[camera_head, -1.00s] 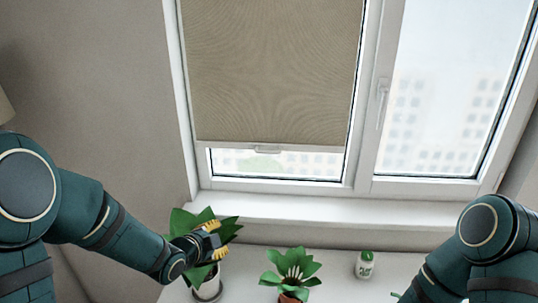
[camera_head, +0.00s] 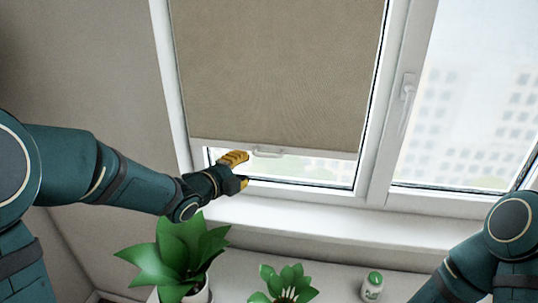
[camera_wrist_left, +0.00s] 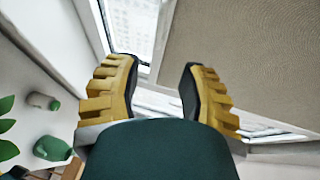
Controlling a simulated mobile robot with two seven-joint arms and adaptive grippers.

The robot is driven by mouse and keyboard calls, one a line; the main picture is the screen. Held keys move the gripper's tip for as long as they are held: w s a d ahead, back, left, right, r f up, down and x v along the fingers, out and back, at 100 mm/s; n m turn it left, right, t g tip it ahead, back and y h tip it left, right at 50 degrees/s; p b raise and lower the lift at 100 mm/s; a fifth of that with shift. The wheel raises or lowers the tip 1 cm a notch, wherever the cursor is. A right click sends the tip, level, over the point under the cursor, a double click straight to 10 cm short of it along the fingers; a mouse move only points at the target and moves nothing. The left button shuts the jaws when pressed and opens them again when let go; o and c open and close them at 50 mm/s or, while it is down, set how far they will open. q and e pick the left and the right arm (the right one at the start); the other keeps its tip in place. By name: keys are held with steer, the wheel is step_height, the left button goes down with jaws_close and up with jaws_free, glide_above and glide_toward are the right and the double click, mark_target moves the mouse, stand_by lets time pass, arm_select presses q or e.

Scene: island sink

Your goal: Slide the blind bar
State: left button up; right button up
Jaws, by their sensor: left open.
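The beige blind (camera_head: 275,70) covers most of the left window pane. Its white bottom bar (camera_head: 325,153) carries a small pale handle (camera_head: 267,151) near the middle. My left gripper (camera_head: 243,170) is open, with yellow fingers just left of the handle and in front of the lower part of the window. In the left wrist view the two fingers (camera_wrist_left: 160,82) stand apart with nothing between them, and the blind (camera_wrist_left: 245,60) fills the upper right. My right arm shows at the lower right, but its gripper is out of view.
A large leafy plant (camera_head: 178,255) stands below my left arm. A smaller plant (camera_head: 285,284) and a white bottle with a green cap (camera_head: 372,287) stand on the surface below the sill (camera_head: 310,222). A window handle (camera_head: 406,100) sits on the frame at right.

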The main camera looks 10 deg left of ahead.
mark_target(266, 156)
arm_select(q)
steer(key=x, duration=1.2)
steer(key=shift+f+p, duration=0.15)
steer(key=shift+p, duration=0.25)
jaws_close()
